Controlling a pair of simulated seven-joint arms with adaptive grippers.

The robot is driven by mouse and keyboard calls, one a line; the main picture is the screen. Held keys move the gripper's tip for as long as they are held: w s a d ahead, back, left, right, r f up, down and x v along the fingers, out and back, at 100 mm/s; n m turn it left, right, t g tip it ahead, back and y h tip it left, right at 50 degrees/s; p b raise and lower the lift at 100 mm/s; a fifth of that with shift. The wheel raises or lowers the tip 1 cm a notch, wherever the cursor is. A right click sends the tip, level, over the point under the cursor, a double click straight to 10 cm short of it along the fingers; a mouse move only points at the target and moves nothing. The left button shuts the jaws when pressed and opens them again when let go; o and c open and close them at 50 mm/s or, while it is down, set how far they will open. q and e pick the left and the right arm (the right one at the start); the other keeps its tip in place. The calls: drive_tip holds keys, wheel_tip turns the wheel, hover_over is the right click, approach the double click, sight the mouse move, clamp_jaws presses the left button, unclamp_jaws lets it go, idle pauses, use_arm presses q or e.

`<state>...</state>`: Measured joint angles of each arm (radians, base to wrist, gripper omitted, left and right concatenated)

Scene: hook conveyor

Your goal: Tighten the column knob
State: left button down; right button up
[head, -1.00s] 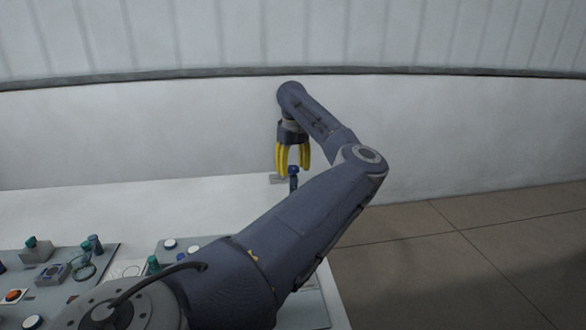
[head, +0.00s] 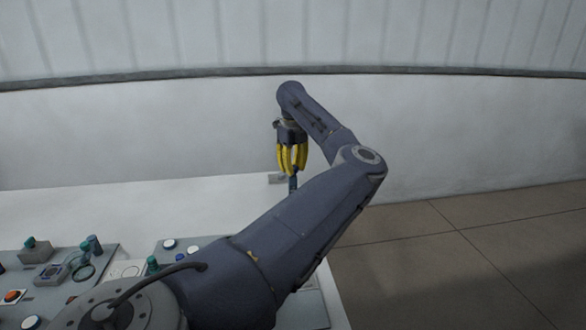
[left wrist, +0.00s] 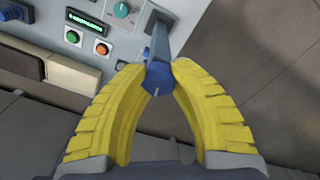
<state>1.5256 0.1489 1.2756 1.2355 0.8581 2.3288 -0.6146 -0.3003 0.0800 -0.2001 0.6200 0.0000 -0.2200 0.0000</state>
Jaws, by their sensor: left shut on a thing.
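The column knob (left wrist: 158,82) is a blue faceted piece in the middle of the left wrist view, on top of a slim dark column (left wrist: 158,32). The column also shows in the head view (head: 293,186), at the far right part of the table. My left gripper (head: 292,172) has yellow fingers and points down over the column. In the left wrist view the fingertips (left wrist: 159,70) close on the knob from both sides. In the head view the fingers hide the knob. My right gripper is in neither view.
Panels (head: 30,275) with buttons, knobs and a cable loop lie on the white table (head: 150,205) at the left. A panel near the column carries a green display (left wrist: 86,23), a teal dial (left wrist: 121,10) and buttons. The table's back is clear; floor (head: 450,260) lies at right.

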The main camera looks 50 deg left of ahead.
use_arm(q)
drive_tip(key=shift+s, duration=0.1)
drive_tip(key=c, duration=1.4)
unclamp_jaws()
drive_tip(key=shift+s, duration=0.15)
drive_tip(key=o, duration=0.4)
drive_tip(key=shift+o, duration=0.2)
wheel_tip(320, 180, up, 12)
